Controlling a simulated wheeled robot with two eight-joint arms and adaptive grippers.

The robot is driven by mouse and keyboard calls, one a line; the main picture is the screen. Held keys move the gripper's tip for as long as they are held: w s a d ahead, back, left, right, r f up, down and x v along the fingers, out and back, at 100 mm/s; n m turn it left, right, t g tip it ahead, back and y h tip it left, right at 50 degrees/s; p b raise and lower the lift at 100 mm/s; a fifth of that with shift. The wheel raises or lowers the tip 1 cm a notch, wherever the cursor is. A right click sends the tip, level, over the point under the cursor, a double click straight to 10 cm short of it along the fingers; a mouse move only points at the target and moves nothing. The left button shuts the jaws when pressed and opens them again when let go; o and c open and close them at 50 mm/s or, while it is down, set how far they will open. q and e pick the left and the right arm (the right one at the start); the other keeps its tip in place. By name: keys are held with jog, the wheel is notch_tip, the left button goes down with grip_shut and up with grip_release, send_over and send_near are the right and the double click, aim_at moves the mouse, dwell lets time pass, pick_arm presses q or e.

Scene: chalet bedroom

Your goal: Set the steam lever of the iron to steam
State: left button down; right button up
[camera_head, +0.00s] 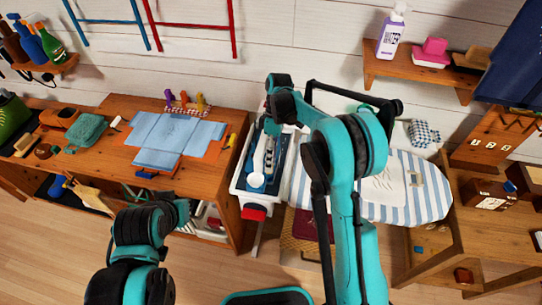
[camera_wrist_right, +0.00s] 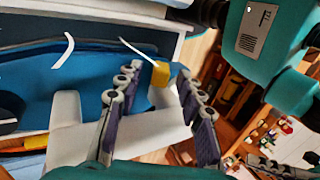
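The iron (camera_head: 257,180), blue and white, lies in a white tray at the left end of the ironing board in the head view, partly covered by my right gripper (camera_head: 268,140). In the right wrist view its blue body (camera_wrist_right: 85,85) fills the left, with a white part below. A small yellow lever (camera_wrist_right: 160,73) stands on a white post. My right gripper (camera_wrist_right: 157,88) is open, one finger on each side of the lever; I cannot tell whether either finger touches it. My left arm is at lower left in the head view; its fingers are unclear.
The white tray (camera_head: 238,185) surrounds the iron. The striped ironing board (camera_head: 435,200) extends right. A wooden table (camera_head: 118,155) with folded blue cloth (camera_head: 165,133) stands left. A red block (camera_head: 255,212) is at the tray's front. Wooden floor is free in front.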

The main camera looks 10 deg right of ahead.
jog(key=v, duration=1.2)
jog(key=s+d+r+m+t, duration=0.3)
jog(key=s+m, duration=0.1)
jog(key=s, duration=0.2)
jog(key=s+d+r+m+t, duration=0.2)
jog(key=s+m+t, duration=0.1)
jog(key=s, duration=0.2)
jog(key=s+d+f+m+t+h, duration=0.1)
jog(key=s+d+f+m+t, duration=0.1)
jog(key=s, duration=0.4)
jog(key=s+d+f+m+t+b, duration=0.1)
jog(key=s+d+f+m+t, duration=0.1)
jog(key=s+f+m+t, duration=0.2)
jog(key=s+m, duration=0.1)
jog(key=s, duration=0.2)
jog(key=shift+d+f+t+h, duration=0.3)
jog(key=shift+d+h, duration=0.1)
dwell(0.7)
